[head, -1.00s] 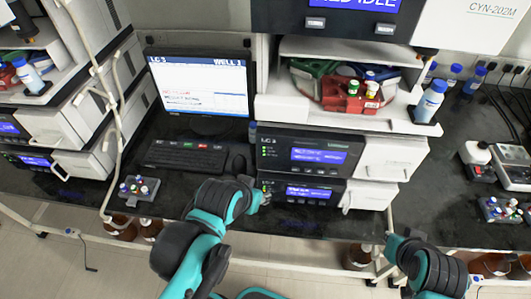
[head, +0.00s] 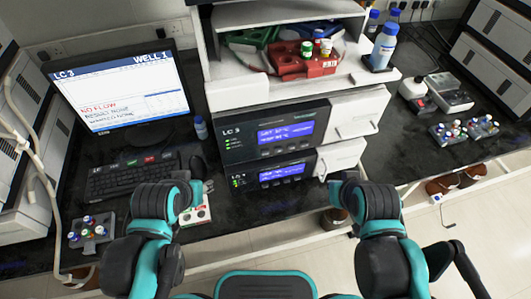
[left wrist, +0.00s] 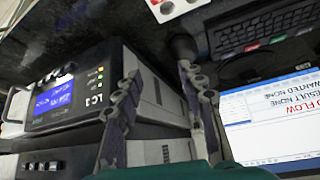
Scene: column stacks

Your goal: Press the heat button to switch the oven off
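The LC 3 stack stands in the middle of the head view, with an upper module (head: 230,143) and a lower module (head: 245,183), each with a lit blue display and small front buttons. No button label is readable as heat, and I cannot tell which part is the oven. My left gripper (head: 203,188) is beside the lower module's left side, over the bench. In the left wrist view its fingers (left wrist: 158,72) are apart with nothing between them; the LC 3 module (left wrist: 75,95) shows to their left. My right gripper (head: 335,188) is near the lower module's right side; its fingers are unclear.
A monitor (head: 120,88) reading NO FLOW and a keyboard (head: 125,183) stand left. A red vial tray (head: 315,67) and a blue-capped bottle (head: 384,48) are above the modules.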

